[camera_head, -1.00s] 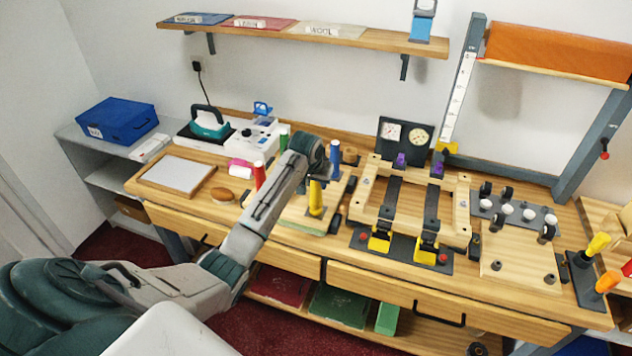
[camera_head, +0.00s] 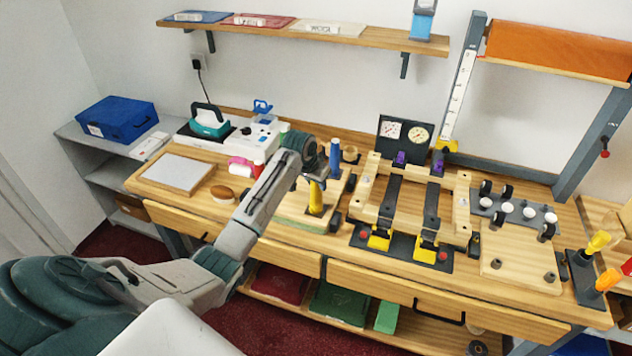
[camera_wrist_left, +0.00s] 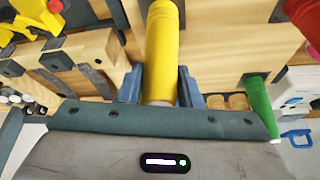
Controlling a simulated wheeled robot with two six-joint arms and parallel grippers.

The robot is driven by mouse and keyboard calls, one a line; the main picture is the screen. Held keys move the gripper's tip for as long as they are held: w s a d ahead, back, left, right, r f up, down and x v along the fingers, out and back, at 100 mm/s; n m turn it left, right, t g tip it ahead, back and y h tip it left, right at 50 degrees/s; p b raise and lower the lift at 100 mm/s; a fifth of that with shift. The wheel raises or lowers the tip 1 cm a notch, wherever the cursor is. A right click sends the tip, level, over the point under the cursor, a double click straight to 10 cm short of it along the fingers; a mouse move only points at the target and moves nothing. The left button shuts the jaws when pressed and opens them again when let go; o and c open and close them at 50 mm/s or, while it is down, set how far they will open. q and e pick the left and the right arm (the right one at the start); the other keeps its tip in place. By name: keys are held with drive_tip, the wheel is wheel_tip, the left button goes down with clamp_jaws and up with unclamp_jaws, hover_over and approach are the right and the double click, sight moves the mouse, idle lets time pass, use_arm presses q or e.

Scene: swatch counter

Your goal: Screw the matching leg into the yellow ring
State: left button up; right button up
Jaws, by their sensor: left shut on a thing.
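My left gripper (camera_head: 319,178) is shut around a yellow leg (camera_head: 316,196), which stands roughly upright over a pale wooden board (camera_head: 296,210). In the left wrist view the yellow leg (camera_wrist_left: 161,42) runs between the two jaws of the left gripper (camera_wrist_left: 160,88). I cannot make out the yellow ring; the leg's lower end may cover it. A blue leg (camera_head: 335,157) stands just behind the gripper. A green leg (camera_wrist_left: 258,103) and part of a red leg (camera_wrist_left: 306,16) show in the left wrist view. My right gripper is not in view.
A wooden clamp frame (camera_head: 375,215) with black straps and yellow-footed clamps stands close to the right of the board. A brown round pad (camera_head: 222,193) and a framed white tray (camera_head: 176,173) lie to the left. A white machine (camera_head: 262,135) stands behind.

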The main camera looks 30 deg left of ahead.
use_arm(q)
drive_tip(key=m+h, duration=0.1)
drive_tip(key=m, duration=0.3)
drive_tip(key=shift+a+h, duration=0.1)
drive_tip(key=shift+h, duration=0.2)
drive_tip(key=shift+m+h, duration=0.4)
drive_tip(key=shift+m, duration=0.7)
drive_tip(key=m+g+b, duration=0.1)
drive_tip(key=m, duration=0.1)
drive_tip(key=m+h+b, duration=0.1)
drive_tip(key=m, duration=0.1)
drive_tip(key=shift+w+f+m+g, duration=0.1)
drive_tip(key=shift+f+m+g, duration=0.05)
drive_tip(key=shift+m+g, duration=0.25)
drive_tip(key=shift+m+h, duration=0.3)
drive_tip(key=shift+m, duration=0.3)
